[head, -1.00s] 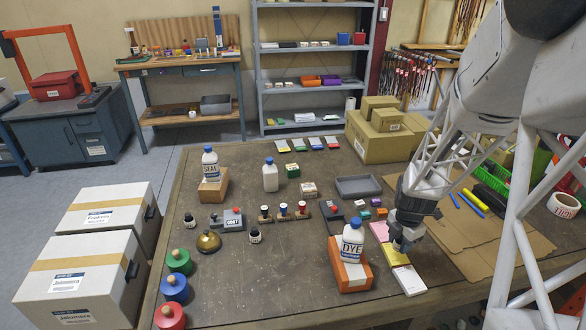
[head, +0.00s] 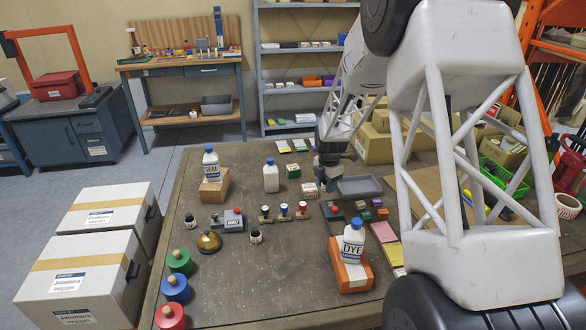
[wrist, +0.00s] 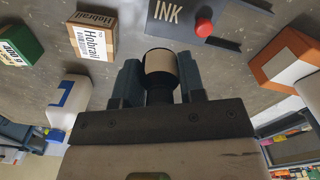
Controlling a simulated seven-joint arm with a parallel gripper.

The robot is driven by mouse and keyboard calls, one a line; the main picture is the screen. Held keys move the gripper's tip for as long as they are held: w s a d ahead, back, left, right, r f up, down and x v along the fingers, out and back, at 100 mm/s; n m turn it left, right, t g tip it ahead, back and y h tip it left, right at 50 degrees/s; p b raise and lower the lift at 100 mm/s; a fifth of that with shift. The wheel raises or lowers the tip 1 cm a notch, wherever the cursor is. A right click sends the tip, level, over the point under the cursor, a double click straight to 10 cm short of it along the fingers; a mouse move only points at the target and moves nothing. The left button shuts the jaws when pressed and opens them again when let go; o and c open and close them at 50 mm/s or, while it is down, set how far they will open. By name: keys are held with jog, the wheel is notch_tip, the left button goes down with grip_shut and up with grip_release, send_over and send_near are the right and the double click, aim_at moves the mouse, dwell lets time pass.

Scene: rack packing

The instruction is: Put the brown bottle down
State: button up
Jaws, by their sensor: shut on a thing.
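My gripper (head: 328,182) hangs over the middle of the table, left of the grey tray (head: 360,187) and close to the small Hobrail box (head: 309,190). In the wrist view, my gripper (wrist: 160,80) is shut on a small dark bottle with a pale band, the brown bottle (wrist: 160,61). Its lower part is hidden between the fingers, and I cannot tell its exact height above the table. In the head view it is hardly distinguishable from my gripper.
The INK holder (wrist: 180,12) with a red knob and the Hobrail box (wrist: 94,32) are near. A white bottle (head: 271,176) and a green box (head: 293,171) stand left. The DYE bottle (head: 353,238) sits on an orange block (head: 350,274). The table's front middle is clear.

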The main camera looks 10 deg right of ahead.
jog(key=w+a, duration=0.7)
jog(key=a, duration=0.1)
jog(key=shift+r+n, duration=0.15)
jog(key=shift+n, duration=0.15)
jog(key=shift+w, duration=0.15)
send_over(293, 167)
jog(key=shift+w+f, duration=0.1)
jog(key=shift+f, duration=0.65)
jog(key=shift+f, duration=1.75)
jog(key=shift+f, duration=0.15)
jog(key=o, duration=0.9)
